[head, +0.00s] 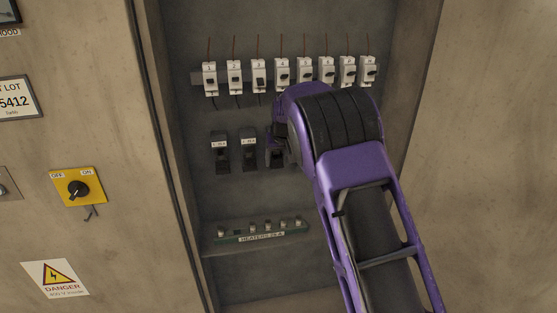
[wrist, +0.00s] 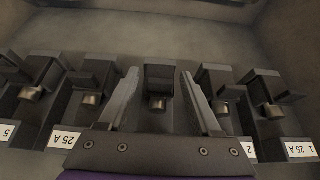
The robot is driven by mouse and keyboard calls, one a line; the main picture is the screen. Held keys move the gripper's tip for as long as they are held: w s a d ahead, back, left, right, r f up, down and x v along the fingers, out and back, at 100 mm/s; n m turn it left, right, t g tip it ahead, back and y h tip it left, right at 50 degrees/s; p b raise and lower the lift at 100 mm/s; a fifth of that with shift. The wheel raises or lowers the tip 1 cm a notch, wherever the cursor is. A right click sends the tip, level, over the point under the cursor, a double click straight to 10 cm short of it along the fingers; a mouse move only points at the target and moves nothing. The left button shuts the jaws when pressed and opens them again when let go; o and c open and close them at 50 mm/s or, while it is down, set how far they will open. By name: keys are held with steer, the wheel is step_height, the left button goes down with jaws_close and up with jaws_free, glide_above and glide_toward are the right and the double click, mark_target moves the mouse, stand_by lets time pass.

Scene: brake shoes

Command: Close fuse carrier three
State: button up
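Fuse carrier three (wrist: 159,77) is the dark block in the middle of the row in the wrist view, with a metal piece below it. Its label is hidden behind my gripper. In the head view its lower part (head: 275,159) shows beside my wrist. My gripper (wrist: 160,74) is open, with one finger on each side of carrier three. I see gaps beside the block and cannot tell whether either finger touches it. How far the carrier is tilted is not clear. The fingers are small and dark in the head view.
Carrier two (wrist: 221,78) and carrier one (wrist: 264,88) stand close on the right in the wrist view, with more carriers (wrist: 97,77) on the left. Breakers (head: 234,77) line the wall above. A terminal strip (head: 262,236) labelled heaters is below.

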steer(key=shift+r, duration=0.1)
steer(key=v, duration=1.7)
steer(key=shift+s+d, duration=0.1)
steer(key=shift+s+d, duration=0.1)
